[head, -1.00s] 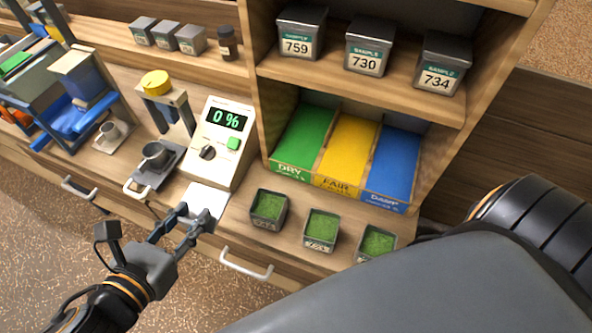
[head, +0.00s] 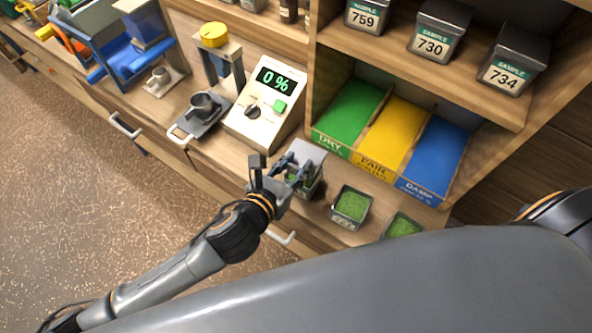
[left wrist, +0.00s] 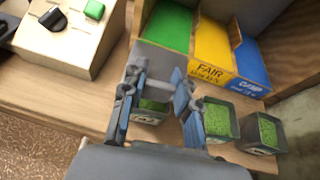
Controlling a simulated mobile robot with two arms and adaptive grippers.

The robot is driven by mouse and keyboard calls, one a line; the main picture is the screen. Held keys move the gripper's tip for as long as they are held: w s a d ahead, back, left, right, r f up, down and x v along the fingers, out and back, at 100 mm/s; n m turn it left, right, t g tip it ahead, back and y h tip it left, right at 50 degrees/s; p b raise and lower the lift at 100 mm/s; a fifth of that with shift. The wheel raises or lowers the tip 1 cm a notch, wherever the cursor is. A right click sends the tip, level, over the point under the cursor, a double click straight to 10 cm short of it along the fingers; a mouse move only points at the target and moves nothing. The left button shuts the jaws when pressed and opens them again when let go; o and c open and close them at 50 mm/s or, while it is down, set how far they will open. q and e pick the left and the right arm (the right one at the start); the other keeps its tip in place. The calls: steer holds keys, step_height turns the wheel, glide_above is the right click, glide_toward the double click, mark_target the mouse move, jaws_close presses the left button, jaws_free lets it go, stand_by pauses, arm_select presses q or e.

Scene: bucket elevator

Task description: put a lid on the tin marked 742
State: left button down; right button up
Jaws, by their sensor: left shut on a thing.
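My left gripper (head: 291,172) is shut on a grey lid (head: 306,151). The lid is tilted and held at the leftmost open tin (head: 302,188), covering part of its top; I cannot tell whether they touch. Green filling shows below the lid. The middle tin (head: 350,206) and right tin (head: 403,227) are open, with green filling. The labels on these tins are too small to read, so I cannot tell which is 742. In the left wrist view the left gripper (left wrist: 157,100) is in front of the leftmost tin (left wrist: 148,110). My right gripper is out of view.
A meter (head: 265,105) reading 0 % stands left of the tins. Behind them are green (head: 350,112), yellow (head: 395,138) and blue (head: 436,160) bins. Closed tins 759, 730 and 734 (head: 507,75) stand on the shelf above. A dark cup (head: 203,104) is further left.

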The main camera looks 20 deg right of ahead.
arm_select(q)
steer(key=shift+d+f, duration=0.1)
steer(key=shift+f, duration=1.5)
steer(key=shift+f, duration=0.15)
steer(key=shift+f+b, duration=0.3)
steer(key=shift+f, duration=0.2)
steer(key=c, duration=1)
jaws_free()
steer(key=shift+r, duration=0.25)
steer(key=v, duration=1.2)
steer(key=shift+r, duration=0.4)
